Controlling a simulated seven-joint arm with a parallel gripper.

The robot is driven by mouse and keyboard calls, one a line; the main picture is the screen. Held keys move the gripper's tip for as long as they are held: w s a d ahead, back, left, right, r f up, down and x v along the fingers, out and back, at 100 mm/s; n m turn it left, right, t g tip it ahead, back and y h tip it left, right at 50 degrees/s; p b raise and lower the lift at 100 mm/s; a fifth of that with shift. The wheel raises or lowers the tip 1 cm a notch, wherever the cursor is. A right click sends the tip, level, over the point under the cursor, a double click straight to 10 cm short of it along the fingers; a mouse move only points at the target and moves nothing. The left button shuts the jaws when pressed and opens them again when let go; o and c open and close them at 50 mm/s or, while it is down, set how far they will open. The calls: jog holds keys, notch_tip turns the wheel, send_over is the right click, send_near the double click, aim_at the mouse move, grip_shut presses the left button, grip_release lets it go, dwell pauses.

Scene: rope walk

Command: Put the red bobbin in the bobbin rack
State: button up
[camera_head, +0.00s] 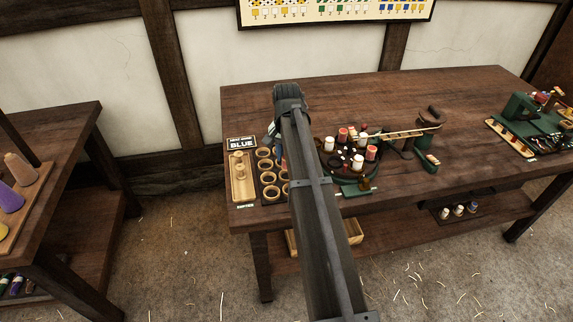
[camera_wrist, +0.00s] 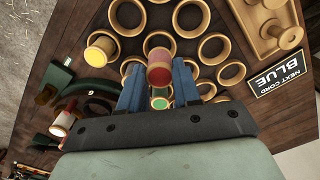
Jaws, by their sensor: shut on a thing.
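My gripper (camera_wrist: 159,92) has blue fingers and is shut on the red bobbin (camera_wrist: 160,75), one finger on each side of it. The bobbin is above the bobbin rack (camera_wrist: 160,27), a dark board with several wooden rings. I cannot tell whether its lower end touches a ring. In the head view the rack (camera_head: 260,186) is at the left of the bench, and my arm hides the bobbin and most of my gripper. In the wrist view a yellow-topped bobbin (camera_wrist: 101,50) stands in a ring at the left, and a green-topped bobbin (camera_wrist: 160,103) is just below the red one.
A sign reading NEXT CORD BLUE (camera_head: 241,143) and a wooden tray (camera_head: 234,190) lie left of the rack. Right of my arm is a green winding device (camera_head: 345,160) with red and white bobbins. Bare bench top (camera_head: 460,150) lies farther right.

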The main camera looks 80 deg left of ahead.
jog(key=shift+f, duration=2.05)
jog(key=shift+f, duration=0.1)
jog(key=o, duration=1)
jog(key=shift+o, duration=0.2)
notch_tip(320, 180, up, 12)
jog(key=shift+r, duration=0.1)
